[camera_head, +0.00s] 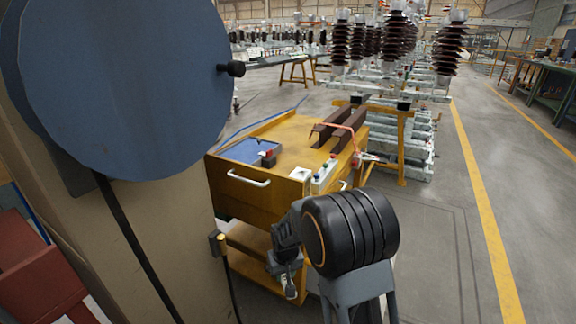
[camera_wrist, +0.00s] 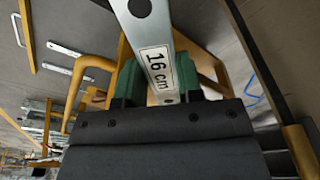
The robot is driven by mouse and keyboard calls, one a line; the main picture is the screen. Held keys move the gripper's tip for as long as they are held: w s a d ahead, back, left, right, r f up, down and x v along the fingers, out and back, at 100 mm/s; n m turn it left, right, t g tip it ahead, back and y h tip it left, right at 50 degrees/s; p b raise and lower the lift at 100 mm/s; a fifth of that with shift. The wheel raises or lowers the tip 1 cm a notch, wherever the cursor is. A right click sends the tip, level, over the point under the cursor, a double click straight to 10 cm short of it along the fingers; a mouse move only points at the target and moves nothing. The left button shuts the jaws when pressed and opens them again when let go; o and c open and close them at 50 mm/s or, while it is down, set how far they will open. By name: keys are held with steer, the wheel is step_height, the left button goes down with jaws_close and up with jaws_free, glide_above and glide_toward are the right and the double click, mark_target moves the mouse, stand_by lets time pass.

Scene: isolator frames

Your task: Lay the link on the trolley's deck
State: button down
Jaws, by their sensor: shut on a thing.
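A flat light-metal link (camera_wrist: 150,30) with a round hole and a "16 cm" label is held in my gripper (camera_wrist: 158,85), between two green jaw pads. My gripper is shut on it; the link's far end runs out of the wrist view at the top. The trolley (camera_head: 258,203) stands ahead in the head view, with its yellow-brown deck (camera_head: 289,130) on top. My arm stands in front of the trolley's near right side and hides part of it. The gripper and link are not clear in the head view.
On the deck lie a blue mat (camera_head: 242,150), a small red-and-black object (camera_head: 268,158), a white box (camera_head: 300,174), small bottles (camera_head: 325,171) and brown channels (camera_head: 326,132). Bare deck shows behind the mat. Insulator stacks (camera_head: 396,45) stand behind; clear floor is right.

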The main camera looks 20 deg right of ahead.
step_height(320, 180, up, 28)
steer(key=p, duration=2.5)
steer(key=w+d+r+n, duration=0.2)
steer(key=w+d+r, duration=0.2)
steer(key=d, duration=0.5)
steer(key=w+d+r+n, duration=0.2)
steer(key=w+d+r, duration=0.2)
steer(key=d, duration=0.5)
steer(key=shift+w+d, duration=0.25)
steer(key=shift+w, duration=0.35)
steer(key=shift+r, duration=0.1)
